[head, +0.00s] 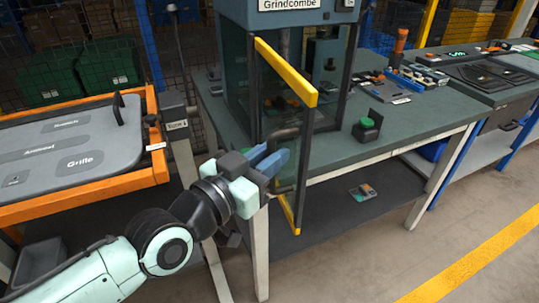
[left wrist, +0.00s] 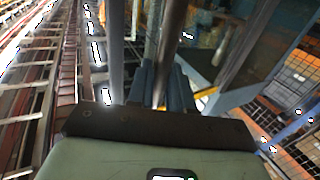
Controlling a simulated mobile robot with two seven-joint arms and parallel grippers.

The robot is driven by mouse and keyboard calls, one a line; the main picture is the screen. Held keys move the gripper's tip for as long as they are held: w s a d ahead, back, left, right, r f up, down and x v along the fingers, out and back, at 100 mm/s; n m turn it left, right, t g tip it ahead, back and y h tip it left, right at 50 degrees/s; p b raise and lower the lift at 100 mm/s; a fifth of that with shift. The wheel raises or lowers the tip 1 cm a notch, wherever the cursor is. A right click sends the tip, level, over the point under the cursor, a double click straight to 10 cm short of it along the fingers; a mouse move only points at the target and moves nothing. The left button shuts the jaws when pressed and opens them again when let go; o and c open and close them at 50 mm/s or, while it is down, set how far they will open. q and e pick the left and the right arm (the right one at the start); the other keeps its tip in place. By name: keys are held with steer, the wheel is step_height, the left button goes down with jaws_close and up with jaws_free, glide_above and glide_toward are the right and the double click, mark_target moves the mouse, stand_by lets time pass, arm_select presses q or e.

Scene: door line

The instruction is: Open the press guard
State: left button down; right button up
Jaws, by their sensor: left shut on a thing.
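The press guard (head: 287,73) is a clear panel with yellow top and bottom edges on the front of the press (head: 240,62) labelled "Grindcombe". The guard stands swung out at an angle from the press, so it is partly open. My left gripper (head: 272,162) is shut on the guard's dark bar handle (head: 284,133). In the left wrist view, the handle (left wrist: 171,45) runs between the blue fingers of my left gripper (left wrist: 163,88). The gripper hides part of the handle and the guard's lower part. My right gripper is not in view.
A green button box (head: 368,128) stands on the bench (head: 415,125) right of the guard. An orange-framed grey panel (head: 75,150) is at the left, near my arm. A bench leg (head: 257,225) stands below the gripper. The floor at the lower right is clear.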

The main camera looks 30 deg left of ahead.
arm_select(q)
steer(key=shift+a+r, duration=0.2)
steer(key=shift+a, duration=0.1)
steer(key=c, duration=1.3)
jaws_free()
steer(key=shift+o, duration=0.7)
steer(key=shift+w+f, duration=0.15)
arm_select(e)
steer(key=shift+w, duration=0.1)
arm_select(q)
steer(key=shift+d, duration=0.1)
steer(key=s+a+p, duration=0.1)
steer(key=s, duration=1.2)
steer(key=shift+s+a, duration=0.2)
steer(key=shift+a, duration=0.1)
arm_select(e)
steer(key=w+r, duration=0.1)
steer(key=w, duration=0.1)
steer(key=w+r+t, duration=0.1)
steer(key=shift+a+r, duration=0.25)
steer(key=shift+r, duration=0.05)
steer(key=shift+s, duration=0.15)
